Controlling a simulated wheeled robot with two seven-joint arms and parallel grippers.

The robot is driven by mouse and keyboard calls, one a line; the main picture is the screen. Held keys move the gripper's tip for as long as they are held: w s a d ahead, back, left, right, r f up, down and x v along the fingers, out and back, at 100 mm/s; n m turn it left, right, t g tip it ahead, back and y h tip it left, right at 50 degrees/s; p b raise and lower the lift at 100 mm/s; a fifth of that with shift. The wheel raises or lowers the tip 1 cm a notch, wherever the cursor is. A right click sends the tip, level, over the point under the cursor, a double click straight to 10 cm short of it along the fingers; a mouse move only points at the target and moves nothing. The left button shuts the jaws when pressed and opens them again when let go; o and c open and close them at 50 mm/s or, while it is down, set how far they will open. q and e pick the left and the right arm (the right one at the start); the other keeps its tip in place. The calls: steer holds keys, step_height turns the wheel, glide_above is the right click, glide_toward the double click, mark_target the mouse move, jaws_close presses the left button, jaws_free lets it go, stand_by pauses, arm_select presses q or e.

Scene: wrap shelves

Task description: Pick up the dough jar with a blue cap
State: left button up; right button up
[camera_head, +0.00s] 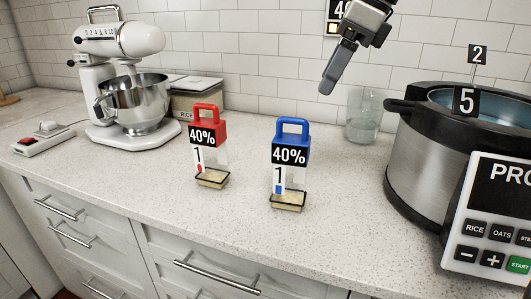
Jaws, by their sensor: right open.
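The dough jar with a blue cap (289,178) stands upright on the counter near its front edge. My left gripper is out of view.
A glass beaker (365,115) and a large cooker (425,160) with a button panel stand on the right. A stand mixer (118,42), a box (196,102) and a power strip (42,139) are on the left. The counter (330,215) around the blue-capped jar is clear.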

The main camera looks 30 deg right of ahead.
glide_toward(294, 138)
steer(key=s+f, duration=0.1)
steer(key=x, duration=0.4)
steer(key=shift+f, duration=0.2)
steer(key=w+f, duration=0.1)
steer(key=a+f, duration=0.1)
steer(key=f, duration=0.1)
steer(key=w+f, duration=0.1)
steer(key=shift+w+a+f, duration=0.3)
steer(key=shift+a, duration=0.1)
steer(key=shift+w+f, duration=0.1)
steer(key=shift+f, duration=0.2)
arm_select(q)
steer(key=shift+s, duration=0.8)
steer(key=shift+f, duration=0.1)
arm_select(e)
jaws_close()
